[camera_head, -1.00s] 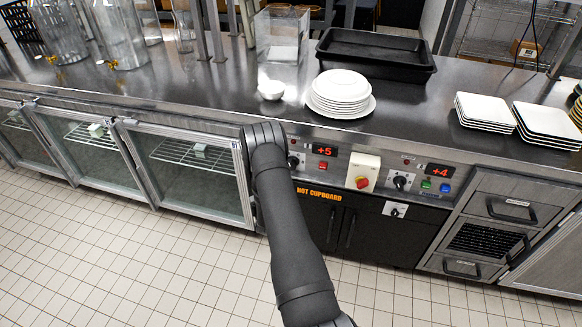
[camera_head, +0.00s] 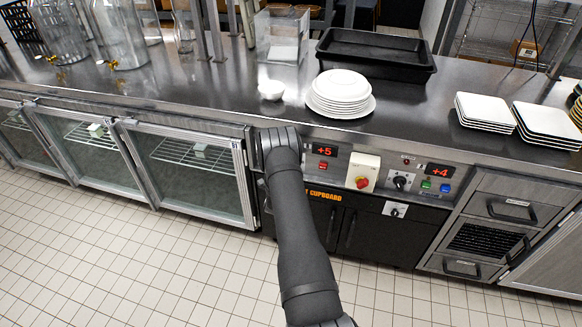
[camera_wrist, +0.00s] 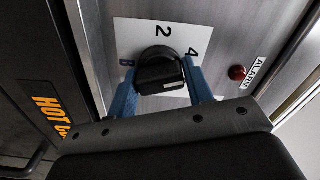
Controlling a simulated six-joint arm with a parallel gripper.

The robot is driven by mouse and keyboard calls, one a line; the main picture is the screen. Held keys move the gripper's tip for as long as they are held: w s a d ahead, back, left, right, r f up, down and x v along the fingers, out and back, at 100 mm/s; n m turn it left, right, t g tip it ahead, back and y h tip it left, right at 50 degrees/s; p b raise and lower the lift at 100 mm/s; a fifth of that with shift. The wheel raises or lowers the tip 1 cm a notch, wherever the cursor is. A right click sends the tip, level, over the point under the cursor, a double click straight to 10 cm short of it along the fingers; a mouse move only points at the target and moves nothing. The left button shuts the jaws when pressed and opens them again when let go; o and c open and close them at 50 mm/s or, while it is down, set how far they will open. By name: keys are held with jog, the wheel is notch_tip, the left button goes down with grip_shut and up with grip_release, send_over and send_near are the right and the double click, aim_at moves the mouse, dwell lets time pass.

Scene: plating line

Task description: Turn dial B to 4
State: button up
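Dial B (camera_wrist: 160,72) is a black knob on a white plate (camera_wrist: 140,34) marked 2, 4 and a blue B in the wrist view. A small white mark shows on the knob's lower right. I cannot tell which number it points to. My gripper (camera_wrist: 159,66) has one blue finger on each side of the knob. The fingers look open around it, with a slim gap at the left. In the head view my arm hides this dial. The display (camera_head: 324,152) beside it reads +5.
A red alarm lamp (camera_wrist: 237,72) sits right of the plate. Stacked plates (camera_head: 341,92) and a white bowl (camera_head: 271,90) stand on the counter above.

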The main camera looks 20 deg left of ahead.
jog(key=c, duration=0.3)
jog(key=shift+n, duration=1)
jog(key=o, duration=0.9)
jog(key=s, duration=1.7)
jog(key=shift+s, duration=0.25)
